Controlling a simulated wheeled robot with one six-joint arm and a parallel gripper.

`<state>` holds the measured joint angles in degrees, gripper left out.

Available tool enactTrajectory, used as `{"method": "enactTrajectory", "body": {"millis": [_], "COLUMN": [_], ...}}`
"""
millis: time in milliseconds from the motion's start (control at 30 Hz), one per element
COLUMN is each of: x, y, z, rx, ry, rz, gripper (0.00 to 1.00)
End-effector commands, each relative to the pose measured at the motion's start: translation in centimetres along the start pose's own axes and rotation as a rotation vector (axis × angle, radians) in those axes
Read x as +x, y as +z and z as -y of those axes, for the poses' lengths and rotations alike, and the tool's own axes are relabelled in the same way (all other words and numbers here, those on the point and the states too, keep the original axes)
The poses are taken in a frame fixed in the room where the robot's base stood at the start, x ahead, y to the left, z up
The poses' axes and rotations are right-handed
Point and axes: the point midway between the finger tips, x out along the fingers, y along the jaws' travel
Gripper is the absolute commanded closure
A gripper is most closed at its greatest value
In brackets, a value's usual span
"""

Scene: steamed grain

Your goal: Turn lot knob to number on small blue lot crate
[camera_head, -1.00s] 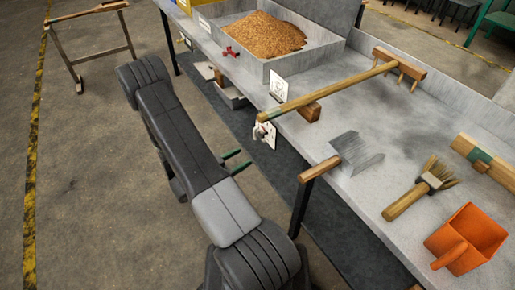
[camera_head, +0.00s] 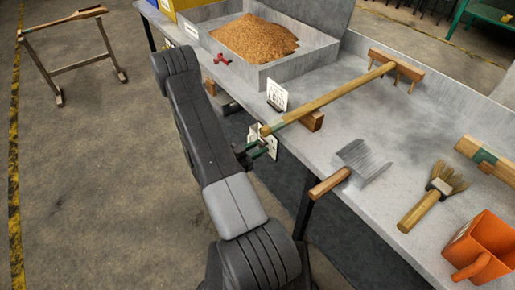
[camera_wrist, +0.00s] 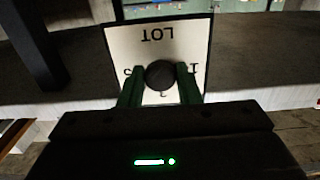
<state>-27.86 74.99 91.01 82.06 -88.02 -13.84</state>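The lot knob (camera_wrist: 160,74) is a dark round knob on a white plate (camera_wrist: 122,40) printed LOT, upside down in the wrist view. Marks around it are partly hidden by my fingers. The plate (camera_head: 272,135) hangs at the bench's front edge in the head view. My gripper (camera_wrist: 160,84) has its two green fingers on either side of the knob, apart and very close to it; contact cannot be told. A blue crate (camera_head: 166,7) is cut off at the head view's top left; no number is readable on it.
The grey bench (camera_head: 400,130) carries a grain tray (camera_head: 300,68), a wooden rake (camera_head: 330,97), a scraper (camera_head: 362,162), a brush (camera_head: 430,200) and an orange scoop (camera_head: 484,245). A white card (camera_head: 277,94) stands near the knob.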

Motion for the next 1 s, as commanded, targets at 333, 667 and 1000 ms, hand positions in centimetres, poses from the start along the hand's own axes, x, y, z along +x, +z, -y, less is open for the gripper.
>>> {"method": "enactTrajectory", "body": {"millis": [333,667,1000], "x": [-0.02,-0.02,-0.02], "y": [0.13,0.54,0.65], "z": [-0.03,0.04,0.09], "rx": [0.021,0.203,0.521], "ry": [0.001,0.001,0.0], "rz": [0.0,0.0,-0.001], "gripper": [0.92,0.92,0.92]}}
